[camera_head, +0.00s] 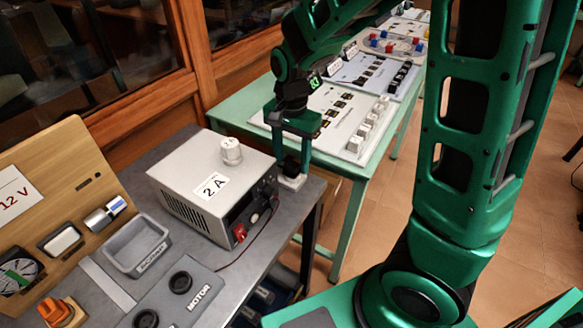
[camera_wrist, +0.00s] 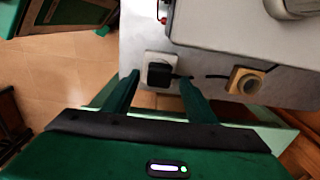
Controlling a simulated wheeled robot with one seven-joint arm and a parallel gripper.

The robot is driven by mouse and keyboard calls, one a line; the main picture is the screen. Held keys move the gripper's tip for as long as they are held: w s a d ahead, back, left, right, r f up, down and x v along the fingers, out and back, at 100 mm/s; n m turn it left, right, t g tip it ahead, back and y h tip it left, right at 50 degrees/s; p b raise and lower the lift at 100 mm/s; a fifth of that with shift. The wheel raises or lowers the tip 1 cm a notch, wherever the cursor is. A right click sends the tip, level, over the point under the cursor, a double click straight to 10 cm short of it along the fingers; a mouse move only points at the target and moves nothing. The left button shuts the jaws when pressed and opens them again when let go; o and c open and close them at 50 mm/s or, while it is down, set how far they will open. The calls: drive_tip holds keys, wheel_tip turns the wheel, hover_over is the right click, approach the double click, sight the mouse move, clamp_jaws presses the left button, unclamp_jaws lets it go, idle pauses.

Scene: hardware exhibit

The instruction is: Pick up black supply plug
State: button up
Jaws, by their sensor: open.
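The black supply plug (camera_wrist: 159,74) sits in a white socket block (camera_wrist: 152,58) on the grey bench, with a black cord leading off to its right in the wrist view. My gripper (camera_wrist: 158,80) is open, with one finger on each side of the plug; whether either finger touches it I cannot tell. In the head view my gripper (camera_head: 292,150) points down beside the supply box, over the white socket block (camera_head: 292,182). There the plug is mostly hidden by the fingers.
The grey power supply box (camera_head: 215,185), labelled 2 A, stands close to the left of my gripper. A beige-rimmed socket (camera_wrist: 245,80) lies to the right in the wrist view. A green table (camera_head: 345,175) with exhibits stands behind. A grey tray (camera_head: 137,245) is at left.

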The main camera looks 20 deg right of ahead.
sight(291, 162)
drive_tip(key=shift+c, duration=0.7)
drive_tip(key=c, duration=1)
wheel_tip(291, 162, up, 10)
drive_tip(key=shift+r, duration=0.1)
